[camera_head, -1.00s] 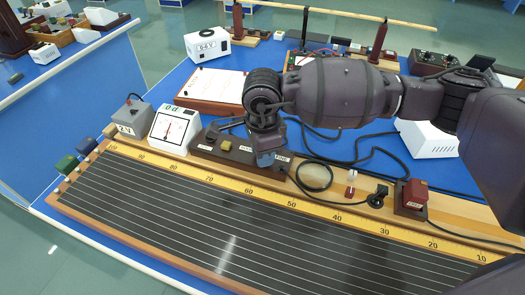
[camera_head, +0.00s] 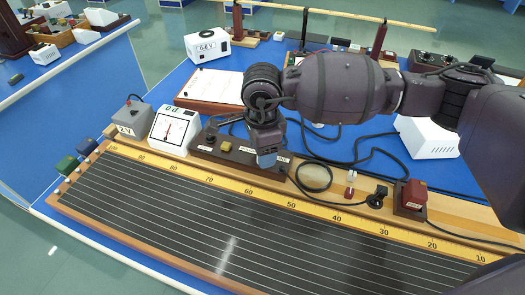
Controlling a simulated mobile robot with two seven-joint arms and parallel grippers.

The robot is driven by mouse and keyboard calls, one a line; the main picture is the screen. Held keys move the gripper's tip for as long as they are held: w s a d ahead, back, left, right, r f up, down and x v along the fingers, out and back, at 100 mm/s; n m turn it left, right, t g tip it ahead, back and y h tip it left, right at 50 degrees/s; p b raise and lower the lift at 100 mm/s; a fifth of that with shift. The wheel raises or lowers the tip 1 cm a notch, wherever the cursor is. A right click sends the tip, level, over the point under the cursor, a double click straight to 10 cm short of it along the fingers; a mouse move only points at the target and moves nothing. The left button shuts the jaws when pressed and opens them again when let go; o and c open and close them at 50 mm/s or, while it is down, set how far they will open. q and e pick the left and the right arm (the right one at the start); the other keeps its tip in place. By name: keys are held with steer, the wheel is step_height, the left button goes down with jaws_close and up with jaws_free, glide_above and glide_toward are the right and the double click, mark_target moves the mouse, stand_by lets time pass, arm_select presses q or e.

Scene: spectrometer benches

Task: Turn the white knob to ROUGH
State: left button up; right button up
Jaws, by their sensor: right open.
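A dark brown control box (camera_head: 228,163) stands behind the long scale. It carries a black knob (camera_head: 211,136), a yellow knob (camera_head: 226,147) and white labels, too small to read surely. I cannot make out a white knob on this box; my right gripper covers the part between the labels. My left gripper is not in view.
A white meter (camera_head: 175,128) and a grey 2 V box (camera_head: 131,116) stand left of the control box. A black cable loop (camera_head: 314,178), a small white piece (camera_head: 352,174) and a red-topped box (camera_head: 413,194) lie to the right. The striped wire board (camera_head: 200,220) fills the front.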

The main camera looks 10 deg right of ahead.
step_height(320, 180, up, 10)
steer(key=p, duration=0.1)
steer(key=shift+f, duration=0.2)
stand_by(0.4)
